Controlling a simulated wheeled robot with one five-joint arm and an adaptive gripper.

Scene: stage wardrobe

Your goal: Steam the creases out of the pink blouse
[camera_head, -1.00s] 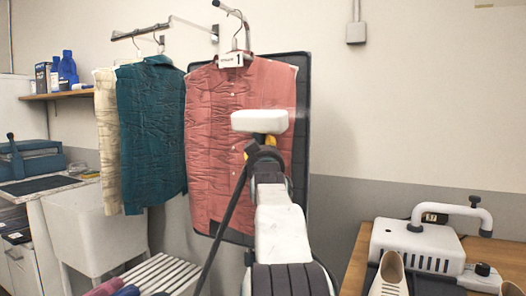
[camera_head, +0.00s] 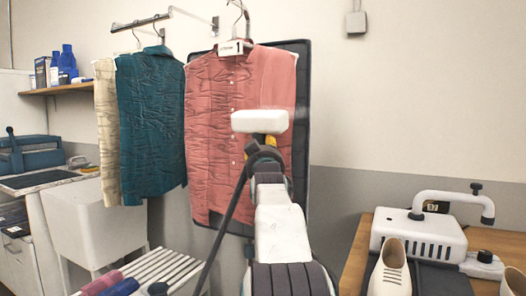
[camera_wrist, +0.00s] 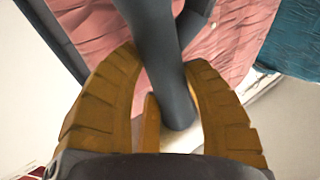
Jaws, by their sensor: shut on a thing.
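The pink blouse (camera_head: 212,115) hangs on a hanger with a white tag marked 1, in front of a dark padded board (camera_head: 302,150). Its left half shows many creases; the visible upper right part looks smoother. My gripper (camera_head: 266,146) is in front of the blouse's lower right part. In the wrist view, my gripper's yellow-brown fingers (camera_wrist: 165,85) are shut around the dark handle (camera_wrist: 160,50) of the steamer. The steamer's white head (camera_head: 259,121) overlaps the blouse in the head view, with faint haze at its right end. I cannot tell whether it touches the cloth.
A teal shirt (camera_head: 150,125) and a cream garment (camera_head: 107,135) hang close on the left. A dark hose (camera_head: 222,225) runs down beside my arm. A slatted rack (camera_head: 170,272) stands low left. A wooden table (camera_head: 358,262) at right holds a white machine (camera_head: 420,240) and shoes (camera_head: 393,268).

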